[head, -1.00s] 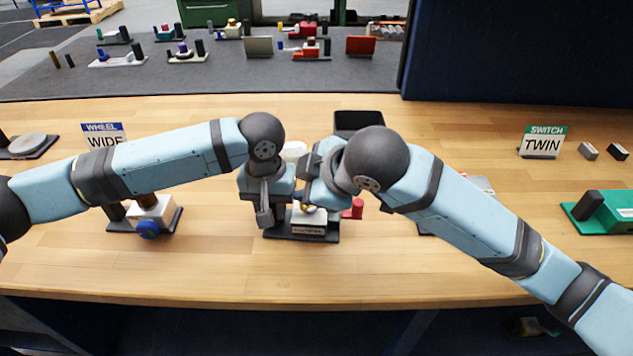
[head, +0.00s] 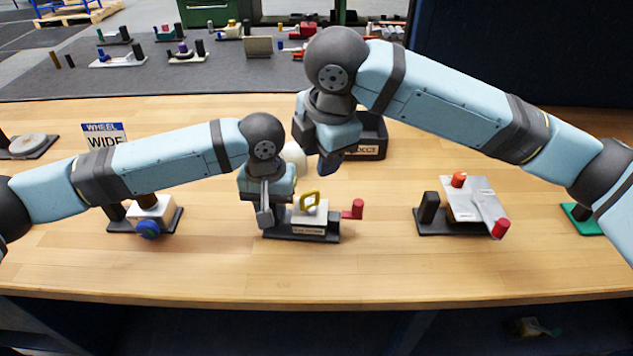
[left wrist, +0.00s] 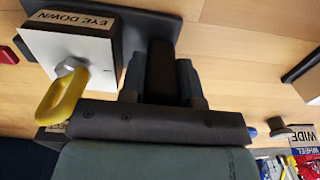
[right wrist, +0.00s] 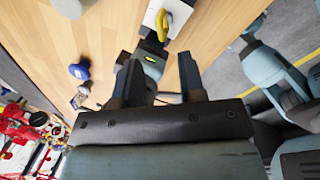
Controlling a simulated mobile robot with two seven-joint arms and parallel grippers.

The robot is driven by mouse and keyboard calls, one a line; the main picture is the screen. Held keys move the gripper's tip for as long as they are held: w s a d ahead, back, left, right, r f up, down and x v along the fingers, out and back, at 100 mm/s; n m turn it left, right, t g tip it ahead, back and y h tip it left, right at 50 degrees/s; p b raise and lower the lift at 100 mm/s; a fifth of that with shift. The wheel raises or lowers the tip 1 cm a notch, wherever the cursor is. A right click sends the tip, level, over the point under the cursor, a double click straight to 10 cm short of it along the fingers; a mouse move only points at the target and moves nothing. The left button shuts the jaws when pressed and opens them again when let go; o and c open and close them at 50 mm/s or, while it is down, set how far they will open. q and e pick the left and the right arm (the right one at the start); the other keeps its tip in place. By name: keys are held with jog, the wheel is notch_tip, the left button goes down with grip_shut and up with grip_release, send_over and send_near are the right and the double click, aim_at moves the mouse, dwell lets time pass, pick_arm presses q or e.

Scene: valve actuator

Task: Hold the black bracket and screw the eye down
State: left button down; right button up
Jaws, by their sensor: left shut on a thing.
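The valve unit sits on a black base (head: 330,238) at the middle of the table, with a white block (head: 308,218) on it. A yellow eye (head: 310,199) stands up from the block; in the left wrist view the eye (left wrist: 62,98) sits on a grey nut beside an "EYE DOWN" label. My left gripper (head: 266,218) is shut on the black bracket (left wrist: 160,70) at the base's left end. My right gripper (head: 328,170) is raised above and behind the eye, apart from it. In the right wrist view its fingers are open and empty.
A red handle (head: 354,209) sticks out right of the block. A black bin (head: 372,138) stands behind. A unit with a grey plate (head: 473,198) is at the right, and one with a blue knob (head: 148,229) at the left. The table front is clear.

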aim_at(315, 190)
jog(key=f, duration=0.2)
jog(key=w+f, duration=0.1)
jog(key=f, duration=0.5)
jog(key=shift+w+a, duration=0.15)
jog(key=shift+a, duration=0.25)
jog(key=shift+c, duration=0.2)
grip_shut()
